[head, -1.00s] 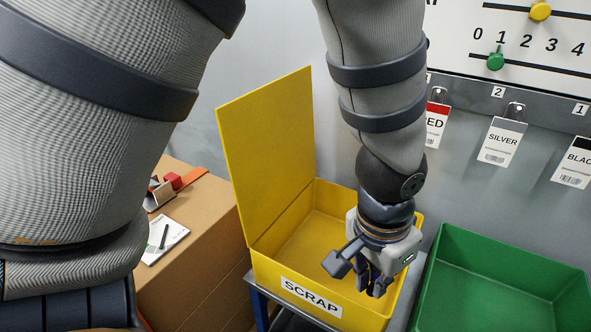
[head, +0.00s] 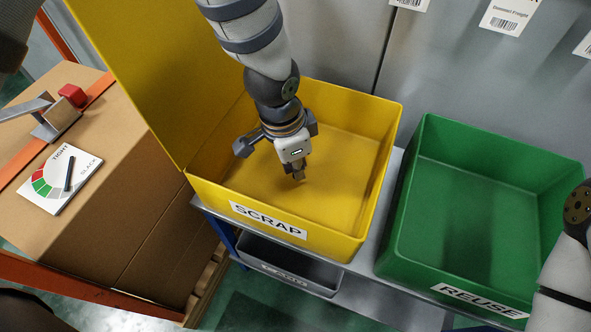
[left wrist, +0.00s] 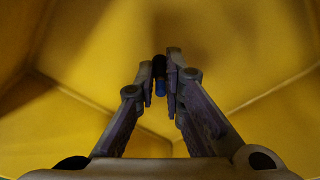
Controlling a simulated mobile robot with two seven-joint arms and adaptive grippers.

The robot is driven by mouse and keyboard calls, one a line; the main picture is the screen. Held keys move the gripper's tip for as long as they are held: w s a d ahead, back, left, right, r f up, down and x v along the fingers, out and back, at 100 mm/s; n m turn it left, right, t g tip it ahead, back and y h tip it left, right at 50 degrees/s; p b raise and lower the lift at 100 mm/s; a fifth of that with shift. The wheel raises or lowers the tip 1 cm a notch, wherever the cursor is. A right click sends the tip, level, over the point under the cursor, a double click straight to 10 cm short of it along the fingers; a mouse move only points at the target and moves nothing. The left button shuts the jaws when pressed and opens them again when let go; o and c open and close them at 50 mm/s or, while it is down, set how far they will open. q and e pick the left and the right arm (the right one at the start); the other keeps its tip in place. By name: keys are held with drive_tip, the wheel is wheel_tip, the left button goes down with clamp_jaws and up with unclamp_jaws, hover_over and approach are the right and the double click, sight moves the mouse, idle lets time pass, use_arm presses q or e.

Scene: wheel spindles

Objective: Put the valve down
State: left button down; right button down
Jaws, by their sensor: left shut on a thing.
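My left gripper (head: 299,176) points down inside the open yellow bin (head: 370,185) labelled SCRAP. In the left wrist view its fingers (left wrist: 166,75) are closed on a small thin valve (left wrist: 161,87), dark with a blue end. Yellow walls and floor surround the fingers there. I cannot tell whether the valve touches the bin floor. In the head view the valve cannot be made out at the fingertips. My right arm shows at the right edge, but its gripper is out of view.
A green bin (head: 465,215) labelled REUSE stands to the right and looks empty. The yellow bin's raised lid (head: 150,75) stands at its left. A cardboard box (head: 110,170) with a tight-slack gauge card (head: 60,180) is further left. A grey tray (head: 285,265) sits below.

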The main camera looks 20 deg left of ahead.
use_arm(q)
wheel_tip(320, 180, down, 3)
drive_tip(key=shift+r, duration=0.2)
use_arm(e)
drive_tip(key=shift+s+f, duration=0.15)
drive_tip(key=shift+f, duration=0.15)
use_arm(q)
drive_tip(key=c, duration=1.7)
unclamp_jaws()
drive_tip(key=shift+o, duration=0.2)
